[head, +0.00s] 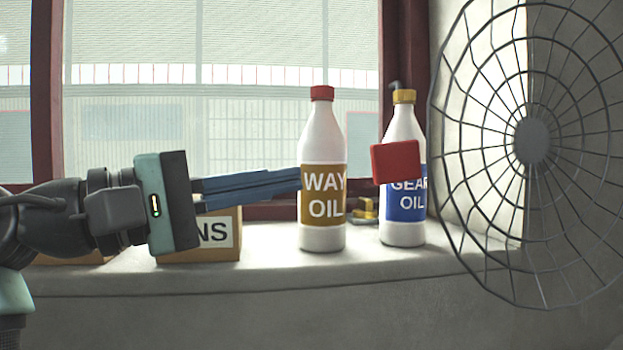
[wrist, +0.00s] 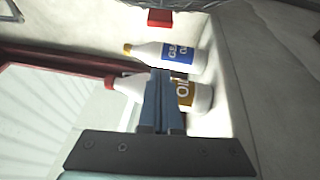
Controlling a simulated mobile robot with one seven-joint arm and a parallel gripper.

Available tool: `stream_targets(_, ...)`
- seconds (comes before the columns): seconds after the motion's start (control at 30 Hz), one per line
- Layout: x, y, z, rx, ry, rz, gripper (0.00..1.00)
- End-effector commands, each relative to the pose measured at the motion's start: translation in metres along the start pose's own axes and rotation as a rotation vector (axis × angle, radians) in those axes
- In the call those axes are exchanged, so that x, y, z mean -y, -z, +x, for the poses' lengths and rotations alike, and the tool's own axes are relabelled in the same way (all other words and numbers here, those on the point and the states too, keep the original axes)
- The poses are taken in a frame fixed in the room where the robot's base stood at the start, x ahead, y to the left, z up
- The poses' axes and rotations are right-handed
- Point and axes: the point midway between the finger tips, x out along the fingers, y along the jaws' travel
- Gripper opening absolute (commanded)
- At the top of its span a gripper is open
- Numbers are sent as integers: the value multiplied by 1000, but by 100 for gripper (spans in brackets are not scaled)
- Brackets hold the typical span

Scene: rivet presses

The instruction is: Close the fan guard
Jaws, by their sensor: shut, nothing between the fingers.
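The fan guard (head: 531,141), a round grid of dark wire with a grey hub, stands at the right of the head view, cut off by the picture's edge. A red tab (head: 396,161) shows at its left rim, in front of the gear oil bottle; any link between tab and rim is hard to see. In the wrist view the red tab (wrist: 160,18) is at the top, beyond the fingertips, with some guard wires (wrist: 190,4) above it. My gripper (head: 299,179) is shut and empty, pointing right, clearly left of the tab; its blue fingers also show in the wrist view (wrist: 160,72).
A way oil bottle (head: 322,230) with a red cap and a gear oil bottle (head: 404,232) with a yellow cap stand on the window sill (head: 290,262). A cardboard box (head: 200,250) sits behind my gripper. A small yellow object (head: 366,210) lies between the bottles.

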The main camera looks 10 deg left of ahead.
Motion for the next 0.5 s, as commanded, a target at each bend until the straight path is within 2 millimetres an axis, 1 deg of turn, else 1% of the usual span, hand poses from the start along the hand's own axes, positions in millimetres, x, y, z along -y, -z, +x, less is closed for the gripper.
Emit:
stream_targets(0.03,-2,-1,10,2,3,0,0)
stream_targets(0.17,-3,-1,36,3,2,0,0)
stream_targets(0.4,-4,-1,90,1,2,1,0)
stream_targets(0.43,-3,-2,92,-1,1,2,0)
stream_targets(0.5,-2,-11,85,-3,-1,6,0)
